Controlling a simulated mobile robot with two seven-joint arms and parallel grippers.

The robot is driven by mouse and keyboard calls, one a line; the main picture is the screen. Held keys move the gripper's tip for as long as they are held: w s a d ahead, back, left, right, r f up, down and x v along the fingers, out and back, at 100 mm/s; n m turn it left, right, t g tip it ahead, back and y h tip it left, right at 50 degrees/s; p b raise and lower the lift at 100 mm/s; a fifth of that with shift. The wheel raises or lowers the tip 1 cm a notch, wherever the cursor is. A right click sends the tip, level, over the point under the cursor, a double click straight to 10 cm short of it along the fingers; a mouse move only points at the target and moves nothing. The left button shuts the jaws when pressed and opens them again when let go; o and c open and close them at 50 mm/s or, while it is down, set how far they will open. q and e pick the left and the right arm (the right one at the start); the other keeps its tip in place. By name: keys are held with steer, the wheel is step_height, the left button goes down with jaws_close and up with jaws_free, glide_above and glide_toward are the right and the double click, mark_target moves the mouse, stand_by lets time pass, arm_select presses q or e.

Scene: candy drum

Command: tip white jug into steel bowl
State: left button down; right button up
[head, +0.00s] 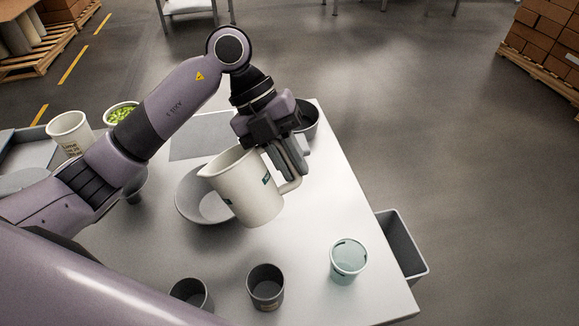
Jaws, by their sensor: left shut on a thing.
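The white jug (238,187) is held above the table, tilted with its spout toward the left. My left gripper (289,165) is shut on the jug's handle, on the jug's right side. The steel bowl (187,198) is a wide grey bowl on the table. It lies behind and to the left of the jug, which hides its right part. The spout is over the bowl's area in the picture. Whether anything is in the jug cannot be seen. My right gripper is not in view.
A dark pot (308,118) stands behind my gripper. A white cup (70,132) and a bowl of green pieces (121,113) are at the left. A grey bin (402,246) is beside the table.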

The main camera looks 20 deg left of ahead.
arm_select(q)
steer(key=shift+f+h+b, duration=0.4)
steer(key=shift+f+b, duration=0.15)
steer(key=shift+f, duration=0.25)
steer(key=h+b, duration=0.1)
steer(key=r+g+h+b, duration=0.1)
steer(key=shift+w+a+r+h, duration=0.1)
steer(key=shift+w+a+h, duration=0.1)
steer(key=shift+a+h, duration=0.15)
steer(key=w+a+r+g+h+b, duration=0.2)
steer(key=a+g+h+b, duration=0.1)
steer(key=a+h, duration=0.5)
steer(key=shift+w+r+h+b, duration=0.2)
steer(key=shift+h+b, duration=0.15)
steer(key=shift+h, duration=0.8)
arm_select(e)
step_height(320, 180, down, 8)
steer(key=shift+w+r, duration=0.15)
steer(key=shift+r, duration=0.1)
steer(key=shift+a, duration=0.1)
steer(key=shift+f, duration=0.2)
arm_select(q)
steer(key=shift+w+a+h+b, duration=0.15)
steer(key=shift+a+h+b, duration=0.25)
steer(key=shift+a+h, duration=0.3)
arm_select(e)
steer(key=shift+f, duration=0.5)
